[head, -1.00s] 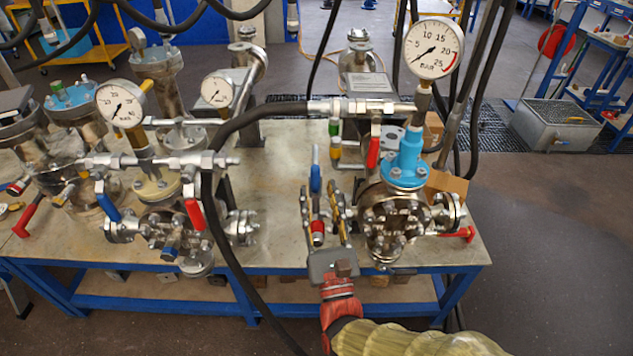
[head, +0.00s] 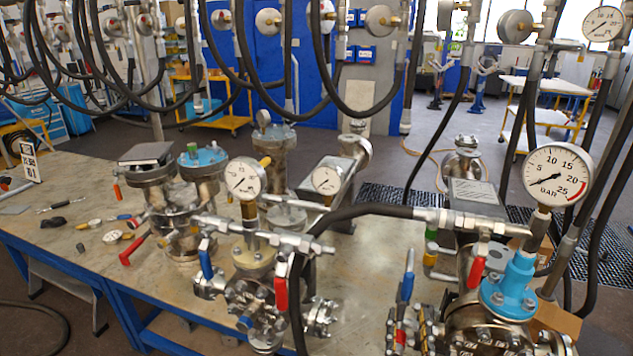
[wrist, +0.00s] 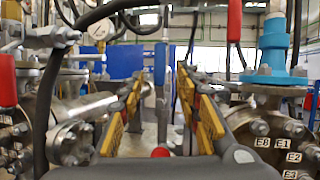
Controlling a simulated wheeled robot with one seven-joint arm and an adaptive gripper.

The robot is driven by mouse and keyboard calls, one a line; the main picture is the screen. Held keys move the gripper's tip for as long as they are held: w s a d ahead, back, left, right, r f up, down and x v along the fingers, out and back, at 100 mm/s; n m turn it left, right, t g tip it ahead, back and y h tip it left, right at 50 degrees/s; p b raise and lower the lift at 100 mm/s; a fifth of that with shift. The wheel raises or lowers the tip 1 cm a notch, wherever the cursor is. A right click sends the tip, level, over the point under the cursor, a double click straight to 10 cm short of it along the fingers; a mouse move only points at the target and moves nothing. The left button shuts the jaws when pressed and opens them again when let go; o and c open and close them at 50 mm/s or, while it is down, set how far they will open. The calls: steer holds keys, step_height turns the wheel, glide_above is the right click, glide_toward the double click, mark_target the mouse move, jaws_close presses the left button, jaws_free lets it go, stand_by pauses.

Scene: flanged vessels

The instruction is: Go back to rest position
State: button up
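My gripper (head: 408,318) is low in the head view, left of the vessel with the blue collar (head: 508,290). In the wrist view my gripper (wrist: 162,92) shows two fingers with yellow pads, spread apart. No object is clearly held between them. A blue valve handle (head: 408,275) stands upright by the fingertips in the head view; I cannot tell whether they touch. A red tip (wrist: 160,152) shows low between the fingers in the wrist view. My forearm is out of the head view.
A flanged vessel with red and blue handles (head: 255,305) stands left of my gripper, and a black hose (head: 298,290) hangs between. Pressure gauges (head: 557,175) stand above the vessels. More hoses hang overhead. The workbench (head: 75,260) has small loose parts at left.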

steer(key=a+f+n+g+y, duration=0.45)
steer(key=f+n, duration=0.35)
steer(key=n, duration=0.5)
steer(key=a+f+n+g+y, duration=0.3)
steer(key=a+f+n+g, duration=0.4)
steer(key=n, duration=0.5)
steer(key=s+d+r+n+g+p, duration=0.1)
steer(key=s+d+r+n+g, duration=0.2)
steer(key=s+n, duration=0.35)
steer(key=s+d+r+n+g+p, duration=0.25)
steer(key=s+r+n, duration=0.2)
steer(key=n, duration=0.25)
steer(key=d+r+h+p, duration=0.1)
steer(key=d+r+h, duration=0.1)
steer(key=r, duration=0.8)
steer(key=shift+d+r+m+t, duration=0.3)
steer(key=shift+d+m+t, duration=0.1)
steer(key=shift+d, duration=0.45)
steer(key=shift+w, duration=0.1)
